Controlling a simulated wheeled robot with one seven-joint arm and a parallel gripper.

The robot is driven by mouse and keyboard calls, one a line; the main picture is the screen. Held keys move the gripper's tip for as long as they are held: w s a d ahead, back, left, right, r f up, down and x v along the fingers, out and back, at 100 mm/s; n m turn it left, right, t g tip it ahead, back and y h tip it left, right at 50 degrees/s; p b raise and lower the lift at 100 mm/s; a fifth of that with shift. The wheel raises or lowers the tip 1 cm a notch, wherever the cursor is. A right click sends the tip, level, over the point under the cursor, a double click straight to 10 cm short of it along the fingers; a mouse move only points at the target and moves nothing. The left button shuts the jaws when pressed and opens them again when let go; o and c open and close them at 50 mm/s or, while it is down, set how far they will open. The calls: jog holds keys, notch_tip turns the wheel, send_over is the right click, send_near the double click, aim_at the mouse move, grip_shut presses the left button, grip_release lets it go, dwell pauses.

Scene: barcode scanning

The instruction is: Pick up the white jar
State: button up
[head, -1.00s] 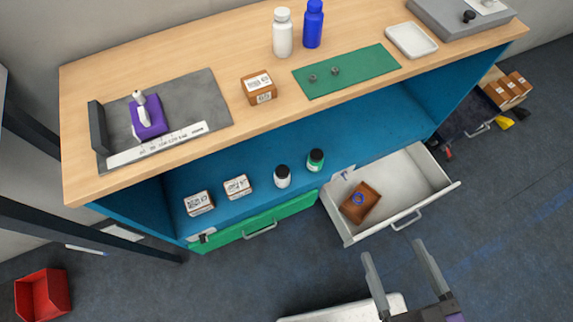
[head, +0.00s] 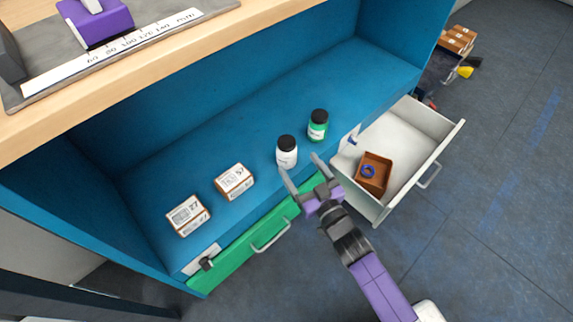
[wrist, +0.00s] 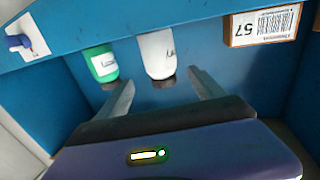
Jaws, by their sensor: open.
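The white jar (head: 287,158) with a black lid stands upright on the blue shelf under the worktop. In the wrist view the white jar (wrist: 158,52) appears upside down, just beyond the gap between the fingers. My gripper (head: 298,164) is open and empty at the shelf's front, close to the jar. In the wrist view my gripper (wrist: 161,80) has its fingertips on either side of the jar's line. I cannot tell whether a finger touches it. A green jar (head: 318,127) with a black lid stands beside it; it also shows in the wrist view (wrist: 103,64).
Two labelled boxes (head: 234,181) (head: 188,215) stand left on the shelf. The green drawer front (head: 235,245) is shut below. The white drawer (head: 405,140) is open at right, holding a brown box (head: 375,174) with a blue ring. The wooden worktop (head: 150,75) overhangs the shelf.

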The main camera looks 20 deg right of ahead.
aim_at(282, 145)
jog(key=w, duration=0.3)
jog(key=w+f+b, duration=0.1)
jog(key=w, duration=0.6)
jog(key=shift+w+a+f+b, duration=0.25)
jog(key=shift+a+f+b, duration=0.05)
jog(key=shift+a+f, duration=0.1)
jog(key=c, duration=1.6)
jog(key=shift+c, duration=0.2)
jog(key=shift+r, duration=0.1)
notch_tip(282, 145, up, 20)
jog(key=p, duration=1.8)
